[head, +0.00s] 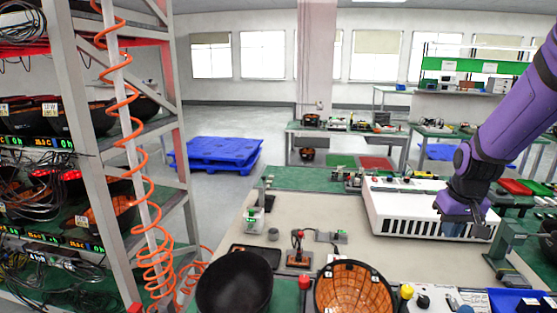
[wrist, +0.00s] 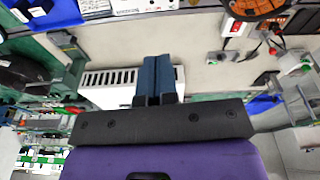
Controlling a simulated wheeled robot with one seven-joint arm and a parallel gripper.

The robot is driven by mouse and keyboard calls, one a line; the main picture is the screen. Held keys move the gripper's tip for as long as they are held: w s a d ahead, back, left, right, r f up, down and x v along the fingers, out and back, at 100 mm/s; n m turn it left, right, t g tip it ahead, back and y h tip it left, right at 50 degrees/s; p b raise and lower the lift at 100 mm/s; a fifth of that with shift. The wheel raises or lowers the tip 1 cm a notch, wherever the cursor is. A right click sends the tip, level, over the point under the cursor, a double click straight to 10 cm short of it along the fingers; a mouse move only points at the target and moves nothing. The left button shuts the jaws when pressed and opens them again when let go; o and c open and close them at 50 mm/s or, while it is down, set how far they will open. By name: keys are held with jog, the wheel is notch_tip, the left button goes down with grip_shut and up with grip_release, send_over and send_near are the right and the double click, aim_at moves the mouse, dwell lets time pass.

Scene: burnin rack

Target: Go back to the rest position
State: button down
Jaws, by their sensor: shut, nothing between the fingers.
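My gripper (head: 456,229) is at the right of the head view, at the end of my purple arm. It hangs above the right part of the bench, in front of a white vented box (head: 405,222). In the wrist view its two blue fingers (wrist: 158,75) are pressed together with nothing between them. The white box also shows behind the fingers in the wrist view (wrist: 105,90).
A black bowl (head: 235,284) and an orange-lined bowl (head: 355,290) stand at the bench's front edge. A metal rack (head: 125,150) with a coiled orange hose (head: 150,230) is at left. A blue pallet (head: 216,153) lies on the floor. The bench's beige middle (head: 335,215) is partly clear.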

jog(key=s+a+r+n+t, duration=0.1)
jog(key=s+a+r, duration=0.6)
jog(key=s+r, duration=0.1)
jog(key=s+a+r+n+t, duration=0.1)
jog(key=s+a+r+t, duration=0.1)
jog(key=s+a+r, duration=0.5)
jog(key=s+r, duration=0.1)
jog(key=s, duration=0.3)
jog(key=shift+s+r, duration=0.15)
jog(key=shift+r, duration=0.25)
